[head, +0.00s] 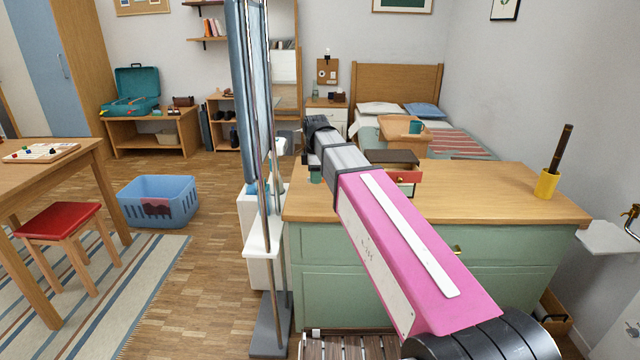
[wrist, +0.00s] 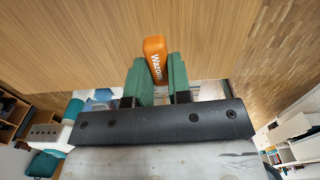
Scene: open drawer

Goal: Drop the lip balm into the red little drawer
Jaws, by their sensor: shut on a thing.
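The orange lip balm (wrist: 154,46), with white lettering, is between the green fingers of my gripper (wrist: 156,78) in the wrist view. My gripper is shut on it, and its upper part sticks out past the fingertips. In the head view a green finger of my gripper (head: 316,177) shows near the left end of the dresser top; the lip balm is hidden there. The red little drawer (head: 408,180) is in a small dark-topped cabinet, to the right of my gripper. It appears pulled out; its inside is mostly hidden.
The green dresser with a wooden top (head: 490,192) carries the small cabinet (head: 393,157). A yellow cup (head: 546,184) with a dark stick stands at its right end. The top between them is clear. A metal stand rises left of the dresser.

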